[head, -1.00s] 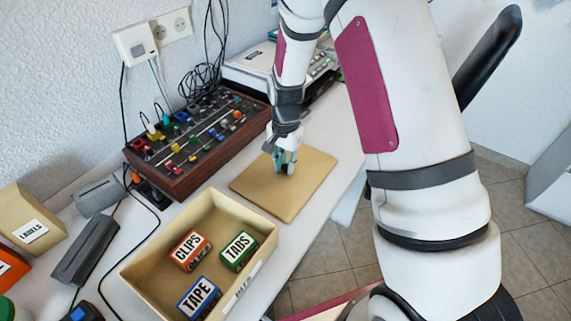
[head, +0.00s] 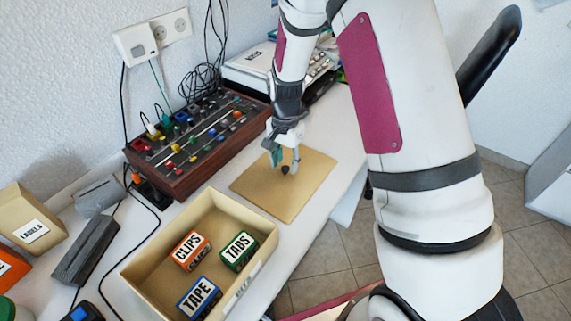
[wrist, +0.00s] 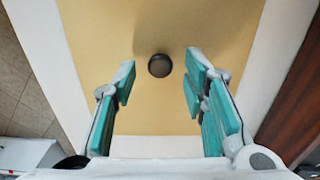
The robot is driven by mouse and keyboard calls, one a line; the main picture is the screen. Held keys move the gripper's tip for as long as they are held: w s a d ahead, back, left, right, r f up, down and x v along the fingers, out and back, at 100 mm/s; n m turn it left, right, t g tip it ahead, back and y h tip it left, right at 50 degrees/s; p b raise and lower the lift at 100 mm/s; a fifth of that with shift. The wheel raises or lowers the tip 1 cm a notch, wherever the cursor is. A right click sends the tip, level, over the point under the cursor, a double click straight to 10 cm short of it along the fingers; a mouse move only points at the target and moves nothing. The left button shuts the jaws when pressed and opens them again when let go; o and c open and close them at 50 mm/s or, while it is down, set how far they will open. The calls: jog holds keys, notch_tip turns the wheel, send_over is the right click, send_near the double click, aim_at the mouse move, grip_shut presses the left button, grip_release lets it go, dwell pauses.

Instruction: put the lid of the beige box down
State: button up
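The beige lid (head: 305,187) lies flat on the white table, beyond the open beige box (head: 150,255). Its dark round knob (head: 286,169) points up. In the wrist view the lid (wrist: 160,105) fills the middle, with the knob (wrist: 159,66) beyond and between the fingertips, touching neither. My gripper (head: 284,160) is just above the lid, open and empty; its teal-padded fingers (wrist: 160,85) are spread wide in the wrist view. The box holds an orange CLIPS block (head: 191,250), a green TABS block (head: 239,250) and a blue TAPE block (head: 199,298).
A wooden-sided mixer (head: 195,145) with cables stands left of the lid, against the wall. A pale machine with keys (head: 290,68) stands behind. A LABELS box (head: 31,218) and a grey device (head: 86,250) are at left. The table's right edge runs close beside the lid.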

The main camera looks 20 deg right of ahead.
aim_at(286, 168)
jog(key=s+r+n, duration=0.1)
jog(key=s+r, duration=0.3)
jog(key=r, duration=0.6)
jog(key=s+r+n, duration=0.2)
jog(key=s+r, duration=0.1)
jog(key=r, duration=0.7)
jog(key=s+r+n+t, duration=0.1)
jog(key=s+r+n, duration=0.3)
jog(key=s, duration=0.8)
jog(key=s+r+n+t, duration=0.1)
jog(key=s+r+n, duration=0.2)
jog(key=s, duration=1)
jog(key=shift+r+n+p, duration=0.4)
jog(key=shift+r, duration=0.05)
jog(key=shift+r+t, duration=0.1)
jog(key=shift+t, duration=0.2)
